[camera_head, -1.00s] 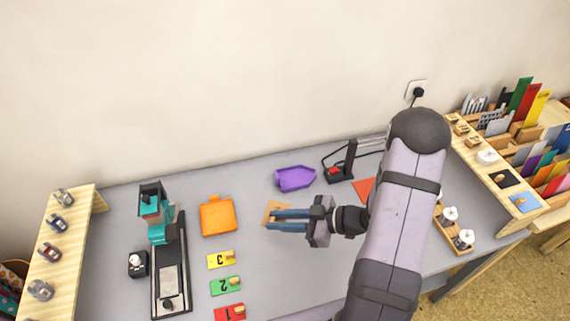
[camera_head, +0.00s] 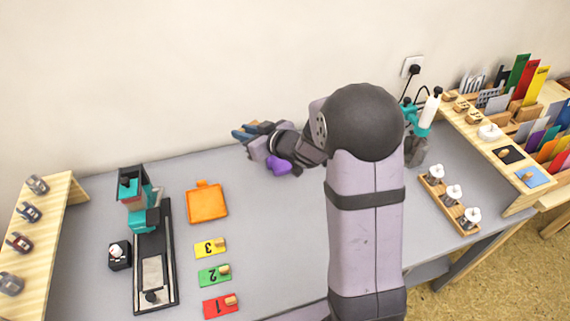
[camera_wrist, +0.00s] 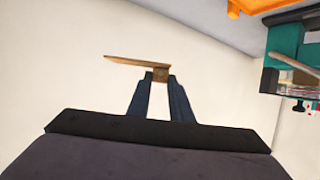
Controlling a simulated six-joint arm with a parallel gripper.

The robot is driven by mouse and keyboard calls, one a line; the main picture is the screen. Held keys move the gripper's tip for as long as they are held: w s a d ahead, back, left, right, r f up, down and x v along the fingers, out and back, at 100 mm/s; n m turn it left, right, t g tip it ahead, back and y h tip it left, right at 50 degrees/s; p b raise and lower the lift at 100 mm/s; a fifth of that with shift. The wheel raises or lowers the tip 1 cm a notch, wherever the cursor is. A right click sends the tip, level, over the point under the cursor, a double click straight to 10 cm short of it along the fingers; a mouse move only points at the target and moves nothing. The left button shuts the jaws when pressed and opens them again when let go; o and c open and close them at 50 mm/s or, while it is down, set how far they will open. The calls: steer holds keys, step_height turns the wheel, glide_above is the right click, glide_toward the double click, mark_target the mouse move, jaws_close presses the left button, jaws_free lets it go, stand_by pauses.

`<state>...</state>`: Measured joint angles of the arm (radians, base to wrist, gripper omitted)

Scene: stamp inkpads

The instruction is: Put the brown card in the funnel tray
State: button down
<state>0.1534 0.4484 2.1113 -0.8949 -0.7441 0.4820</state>
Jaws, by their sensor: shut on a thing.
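My gripper (camera_head: 243,132) is raised near the back wall, shut on the brown card. In the wrist view, my gripper (camera_wrist: 160,76) pinches the thin brown card (camera_wrist: 138,63) at the fingertips by its small block-like part. The card is seen nearly edge-on and sticks out to the left. The purple tapered tray (camera_head: 279,167), which looks like the funnel tray, is at the back of the table. My gripper and wrist hide part of it in the head view. The card is in the air, apart from the table.
An orange tray (camera_head: 207,204) lies left of the middle, above numbered yellow, green and red cards. A teal stamp press (camera_head: 137,199) stands further left. A rack of white-knobbed stamps (camera_head: 447,200) is at the right. The grey table (camera_head: 265,225) is clear in the middle.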

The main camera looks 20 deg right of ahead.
steer(key=w+d+f+m+t+h, duration=0.1)
steer(key=d+f+m+h, duration=0.1)
steer(key=d+m+h, duration=0.55)
steer(key=n+y, duration=0.2)
glide_above(277, 169)
step_height(277, 169, down, 7)
steer(key=shift+w+f+h, duration=0.1)
steer(key=shift+h, duration=0.15)
steer(key=shift+f+p, duration=0.4)
steer(key=shift+f, duration=1.65)
